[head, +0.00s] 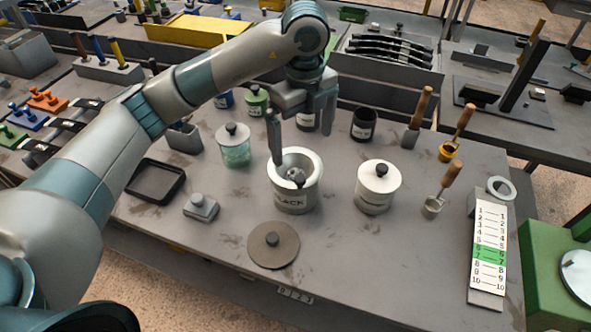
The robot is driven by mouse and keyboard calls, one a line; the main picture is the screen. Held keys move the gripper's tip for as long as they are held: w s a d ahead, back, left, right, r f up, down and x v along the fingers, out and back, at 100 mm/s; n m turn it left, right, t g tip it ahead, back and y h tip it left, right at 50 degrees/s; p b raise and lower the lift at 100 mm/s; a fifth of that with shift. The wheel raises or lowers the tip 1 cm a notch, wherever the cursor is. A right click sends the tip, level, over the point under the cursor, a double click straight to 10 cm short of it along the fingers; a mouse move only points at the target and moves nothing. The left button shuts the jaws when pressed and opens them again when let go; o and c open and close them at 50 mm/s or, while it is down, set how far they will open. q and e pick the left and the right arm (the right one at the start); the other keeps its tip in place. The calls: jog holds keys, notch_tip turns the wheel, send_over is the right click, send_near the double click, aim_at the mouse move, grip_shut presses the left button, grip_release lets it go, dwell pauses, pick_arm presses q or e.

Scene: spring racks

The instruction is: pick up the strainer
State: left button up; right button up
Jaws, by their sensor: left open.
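My left gripper (300,142) is open, with its fingers pointing down above the back of a white pot (294,203) labelled BLACK. The pot has no lid on, and a small grey lump (296,177) shows inside it; I cannot tell what it is. No strainer can be told for certain. Either may be the strainer. Both are well apart from my gripper. My right gripper is not in view.
A lidded white pot (378,190) stands right of the open one. A round brown lid (273,245) lies in front. A green glass jar (234,146), grey weight (201,207) and black tray (156,180) are left. A numbered scale card (489,247) is right.

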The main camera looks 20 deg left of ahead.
pick_arm(q)
jog(key=p, duration=0.2)
send_near(301, 173)
jog(key=shift+s+d+f, duration=0.2)
jog(key=shift+s+d, duration=0.05)
jog(key=shift+s, duration=0.35)
jog(key=shift+s+d+f, duration=0.15)
jog(key=shift+s+d, duration=0.05)
jog(key=shift+s, duration=0.35)
jog(key=shift+f, duration=0.45)
jog(key=shift+s+a+f+p, duration=0.1)
jog(key=shift+f+p, duration=0.6)
jog(key=shift+f, duration=0.1)
notch_tip(301, 173, down, 3)
jog(key=shift+r+p, duration=0.1)
jog(key=shift+p, duration=0.6)
jog(key=shift+f, duration=0.35)
jog(key=shift+c, duration=0.6)
